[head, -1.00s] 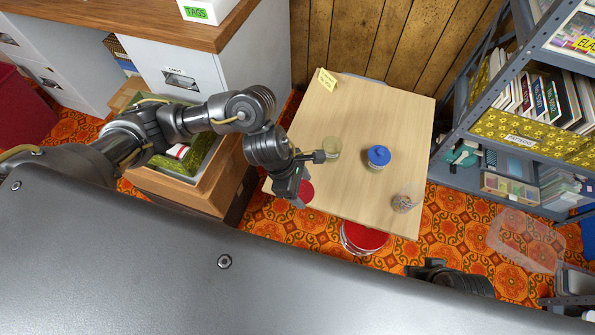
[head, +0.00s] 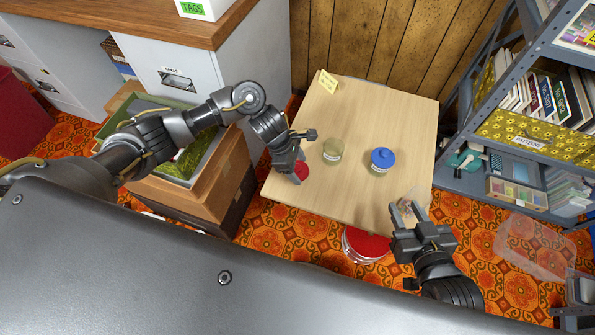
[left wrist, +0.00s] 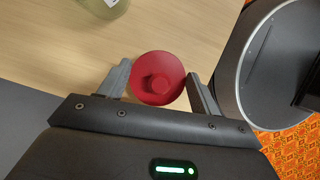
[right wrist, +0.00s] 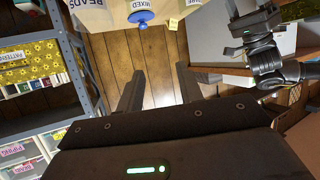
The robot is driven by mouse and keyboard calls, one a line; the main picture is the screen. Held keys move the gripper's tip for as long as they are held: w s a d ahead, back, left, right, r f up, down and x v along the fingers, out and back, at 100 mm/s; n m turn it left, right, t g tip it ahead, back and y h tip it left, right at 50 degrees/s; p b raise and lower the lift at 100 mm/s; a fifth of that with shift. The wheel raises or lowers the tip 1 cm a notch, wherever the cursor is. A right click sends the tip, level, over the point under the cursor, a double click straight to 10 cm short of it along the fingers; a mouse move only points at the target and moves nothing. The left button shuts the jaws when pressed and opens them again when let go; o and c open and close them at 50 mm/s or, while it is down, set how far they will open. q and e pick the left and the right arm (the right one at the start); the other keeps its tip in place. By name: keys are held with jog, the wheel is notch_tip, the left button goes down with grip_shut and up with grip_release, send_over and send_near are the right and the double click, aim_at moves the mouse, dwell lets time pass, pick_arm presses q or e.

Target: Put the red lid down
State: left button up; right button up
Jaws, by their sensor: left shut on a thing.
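The red lid (head: 303,169) is at the left edge of the wooden table, partly hidden by my left gripper. In the left wrist view the round lid with its knob (left wrist: 157,83) sits between the fingers of my left gripper (left wrist: 162,85), which is shut on it. I cannot tell whether the lid touches the tabletop. An uncovered greenish jar (head: 333,150) stands to its right. A jar with a blue lid (head: 381,160) stands further right. My right gripper (head: 402,212) is open and empty at the front right corner, partly in front of a clear jar (head: 413,202).
The table (head: 345,195) has bare wood in its middle and front. A yellow note (head: 328,81) stands at its back left. A red-topped stool (head: 363,244) is below the front edge. A grey shelf (head: 470,125) rises on the right, a wooden cabinet (head: 205,185) on the left.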

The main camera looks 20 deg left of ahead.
aim_at(297, 172)
pick_arm(q)
notch_tip(297, 172, down, 3)
jog(key=shift+r, duration=0.1)
pick_arm(e)
jog(key=shift+w+a+r+n+t+y, duration=0.15)
jog(key=shift+a+r+t+y, duration=0.2)
jog(key=shift+r, duration=0.15)
jog(key=shift+w+a+r+n+t+y, duration=0.15)
jog(key=shift+a+r+t+y, duration=0.15)
jog(key=shift+r, duration=0.2)
pick_arm(q)
jog(key=shift+f, duration=0.2)
pick_arm(e)
jog(key=shift+a+r+t, duration=0.2)
jog(key=shift+t, duration=0.05)
pick_arm(q)
jog(key=shift+b, duration=0.3)
jog(key=o, duration=1)
jog(key=shift+c, duration=0.2)
pick_arm(e)
jog(key=shift+a+r+y, duration=0.2)
jog(key=shift+r+y, duration=0.05)
jog(key=shift+r, duration=0.05)
